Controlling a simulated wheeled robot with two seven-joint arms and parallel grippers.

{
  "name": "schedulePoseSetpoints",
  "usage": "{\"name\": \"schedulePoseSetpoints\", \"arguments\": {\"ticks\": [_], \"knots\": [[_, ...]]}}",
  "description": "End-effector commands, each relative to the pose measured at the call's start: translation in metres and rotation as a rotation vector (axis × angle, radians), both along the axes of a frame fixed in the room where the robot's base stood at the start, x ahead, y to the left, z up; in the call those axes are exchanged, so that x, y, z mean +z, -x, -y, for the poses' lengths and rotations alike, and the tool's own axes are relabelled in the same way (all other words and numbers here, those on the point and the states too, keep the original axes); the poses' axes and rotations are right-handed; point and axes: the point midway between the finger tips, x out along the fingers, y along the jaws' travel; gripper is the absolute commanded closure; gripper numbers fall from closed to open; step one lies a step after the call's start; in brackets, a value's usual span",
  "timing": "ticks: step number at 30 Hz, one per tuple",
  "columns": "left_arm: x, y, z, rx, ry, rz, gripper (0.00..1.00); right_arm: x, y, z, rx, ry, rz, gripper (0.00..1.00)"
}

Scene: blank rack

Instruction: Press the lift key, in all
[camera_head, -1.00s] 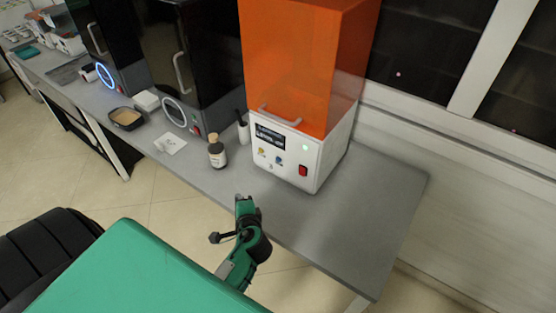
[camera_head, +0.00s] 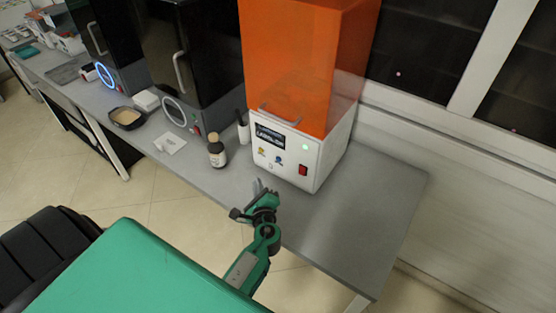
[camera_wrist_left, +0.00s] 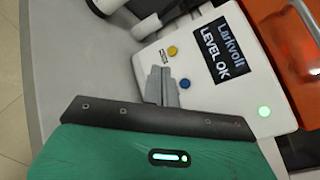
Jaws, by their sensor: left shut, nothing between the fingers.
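A white machine with an orange hood (camera_head: 303,60) stands on the grey bench. Its front panel has a yellow key (camera_head: 262,152), a blue key (camera_head: 278,161) and a lit display. In the left wrist view the yellow key (camera_wrist_left: 172,51) and blue key (camera_wrist_left: 185,83) sit beside the display (camera_wrist_left: 222,48), which reads "LEVEL OK". The key labels are too small to read. My left gripper (camera_head: 258,185) is shut and empty, in front of the panel. In the left wrist view its fingertips (camera_wrist_left: 168,84) appear close to the keys; contact cannot be told. My right gripper is out of view.
A dark bottle (camera_head: 216,156) stands left of the machine. A red switch (camera_head: 303,170) and green light (camera_head: 305,147) are on its front. A tan-filled tray (camera_head: 126,118) and dark machines stand farther left. The bench's right end (camera_head: 375,200) is clear.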

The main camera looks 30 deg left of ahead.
Motion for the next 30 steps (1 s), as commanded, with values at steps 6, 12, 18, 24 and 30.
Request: {"name": "schedulePoseSetpoints", "arguments": {"ticks": [6, 12, 18, 24, 30], "knots": [[0.000, -0.024, 0.002, 0.000, 0.002, 0.004, 1.00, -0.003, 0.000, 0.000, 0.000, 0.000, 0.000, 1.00], [-0.001, -0.053, 0.004, 0.001, 0.003, 0.003, 1.00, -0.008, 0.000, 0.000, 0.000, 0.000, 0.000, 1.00], [-0.001, -0.075, 0.006, 0.000, 0.001, 0.002, 1.00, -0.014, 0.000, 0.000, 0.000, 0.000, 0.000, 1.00], [0.000, -0.084, 0.007, 0.000, 0.002, 0.001, 1.00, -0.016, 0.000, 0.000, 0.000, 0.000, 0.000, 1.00], [0.000, -0.085, 0.007, 0.000, 0.002, 0.001, 1.00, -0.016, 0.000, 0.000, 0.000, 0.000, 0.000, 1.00]]}}
